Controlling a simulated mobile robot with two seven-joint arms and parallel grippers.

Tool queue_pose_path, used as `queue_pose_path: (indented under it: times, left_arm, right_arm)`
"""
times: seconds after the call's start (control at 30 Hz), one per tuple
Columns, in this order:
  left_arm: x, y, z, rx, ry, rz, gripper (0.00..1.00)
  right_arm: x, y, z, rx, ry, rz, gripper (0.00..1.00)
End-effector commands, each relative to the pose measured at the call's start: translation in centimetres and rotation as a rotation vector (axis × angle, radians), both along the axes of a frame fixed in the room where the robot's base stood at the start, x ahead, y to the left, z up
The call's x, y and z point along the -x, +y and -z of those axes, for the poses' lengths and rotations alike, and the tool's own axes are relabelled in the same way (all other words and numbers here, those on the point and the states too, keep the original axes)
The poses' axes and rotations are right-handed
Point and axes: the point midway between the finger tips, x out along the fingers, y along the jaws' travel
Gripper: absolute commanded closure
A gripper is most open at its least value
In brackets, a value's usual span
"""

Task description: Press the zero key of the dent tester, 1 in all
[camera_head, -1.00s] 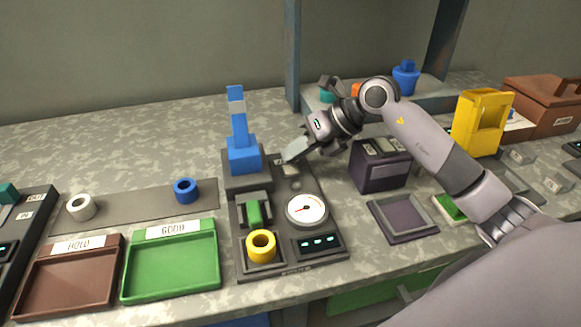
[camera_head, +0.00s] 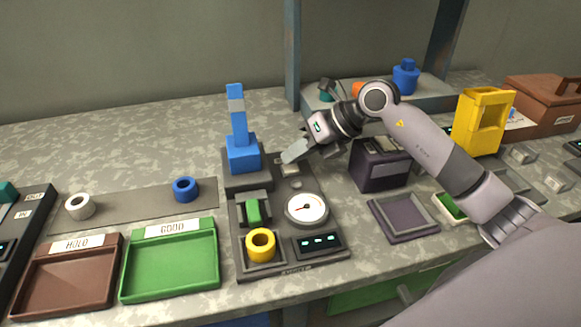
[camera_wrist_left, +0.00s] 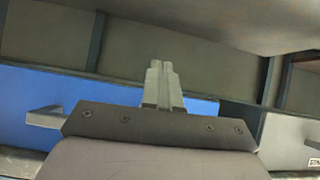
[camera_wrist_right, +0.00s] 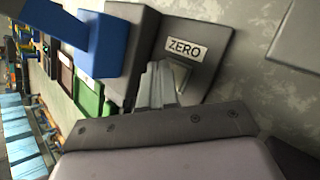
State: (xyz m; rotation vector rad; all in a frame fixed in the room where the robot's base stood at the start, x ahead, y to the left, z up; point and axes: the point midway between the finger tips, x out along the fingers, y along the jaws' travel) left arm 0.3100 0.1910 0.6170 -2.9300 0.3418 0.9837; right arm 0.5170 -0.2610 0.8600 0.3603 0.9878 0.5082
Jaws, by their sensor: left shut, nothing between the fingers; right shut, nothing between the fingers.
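The dent tester (camera_head: 273,262) is a dark grey unit with a blue lever (camera_head: 240,140), a round white dial (camera_head: 306,208) and a lit display (camera_head: 318,243). A yellow ring (camera_head: 261,243) sits at its front left. Its zero key (camera_wrist_right: 181,78) is a pale block beside the ZERO label (camera_wrist_right: 184,49) in the right wrist view. My right gripper (camera_head: 286,158) is shut and empty at the tester's back right. In the right wrist view its fingertips are right beside the key and partly cover it; I cannot tell whether they touch. My left gripper (camera_wrist_left: 160,66) is shut and empty, away from the tester.
A green GOOD tray (camera_head: 172,292) and a brown HOLD tray (camera_head: 68,306) lie left of the tester. A white ring (camera_head: 79,206) and a blue ring (camera_head: 185,189) stand behind them. A dark box (camera_head: 378,172) stands to the right, behind a shallow dark tray (camera_head: 402,231).

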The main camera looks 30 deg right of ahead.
Motion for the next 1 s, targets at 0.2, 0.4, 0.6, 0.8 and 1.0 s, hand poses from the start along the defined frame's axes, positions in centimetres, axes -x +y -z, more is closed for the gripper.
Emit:
queue_pose_path:
  times: [0.2,0.4,0.6,0.8,1.0]
  left_arm:
    - [0.0,0.0,0.0,0.001,-0.001,-0.001,1.00]
    - [0.0,-0.1,0.1,0.006,-0.001,-0.004,1.00]
    - [0.0,-0.2,0.2,0.010,-0.001,-0.007,1.00]
    - [0.0,-0.2,0.3,0.010,-0.001,-0.007,1.00]
    - [0.0,-0.2,0.5,0.009,-0.001,-0.007,1.00]
  right_arm:
    - [0.0,0.0,0.0,0.000,0.000,0.000,1.00]
    - [0.0,0.0,0.2,0.000,0.000,0.000,1.00]
    - [0.0,0.0,0.5,0.000,0.001,-0.001,1.00]
    - [0.0,0.0,0.7,0.000,0.002,-0.001,1.00]
    - [0.0,0.0,1.0,0.001,0.002,0.000,1.00]
